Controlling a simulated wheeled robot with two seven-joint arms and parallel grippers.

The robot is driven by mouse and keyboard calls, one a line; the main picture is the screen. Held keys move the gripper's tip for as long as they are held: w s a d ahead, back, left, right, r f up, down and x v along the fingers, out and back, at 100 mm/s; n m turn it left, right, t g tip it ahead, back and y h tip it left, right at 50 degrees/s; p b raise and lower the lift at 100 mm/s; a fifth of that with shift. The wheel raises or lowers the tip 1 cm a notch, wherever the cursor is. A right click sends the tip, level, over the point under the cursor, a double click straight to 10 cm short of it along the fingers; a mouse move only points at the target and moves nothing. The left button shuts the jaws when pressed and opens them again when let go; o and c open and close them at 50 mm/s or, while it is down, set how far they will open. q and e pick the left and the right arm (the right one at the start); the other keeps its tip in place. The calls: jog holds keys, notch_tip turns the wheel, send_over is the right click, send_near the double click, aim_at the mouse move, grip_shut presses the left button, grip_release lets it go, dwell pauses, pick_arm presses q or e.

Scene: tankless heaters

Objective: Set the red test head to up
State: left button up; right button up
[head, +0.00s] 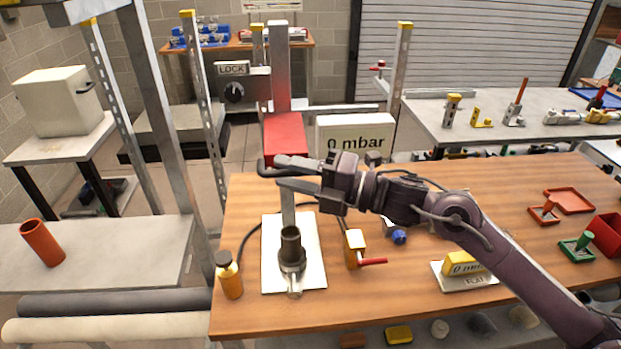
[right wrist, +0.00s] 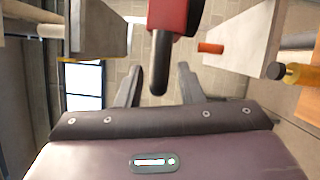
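The red test head (head: 285,137) sits low in front of an upright grey and red post (head: 279,65). A dark handle (head: 263,166) sticks out at its lower front. My right gripper (head: 279,172) is at this handle, with its fingers pointing left. In the right wrist view the red head (right wrist: 180,14) is at the top, and its black handle (right wrist: 159,68) reaches down between the open fingers (right wrist: 160,78). Gaps show on both sides of the handle. A LOCK label (head: 232,69) sits above a black knob (head: 234,92) left of the post. My left gripper is out of view.
A wooden table (head: 340,313) holds a dark fitting (head: 291,250) on a white plate, a yellow bottle (head: 229,275) and a red-handled valve (head: 355,248). A "0 mbar" display (head: 355,143) stands right of the head. Upright metal posts (head: 204,90) stand on the left.

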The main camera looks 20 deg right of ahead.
jog(key=shift+b+v, duration=1.3)
jog(key=shift+v, duration=2)
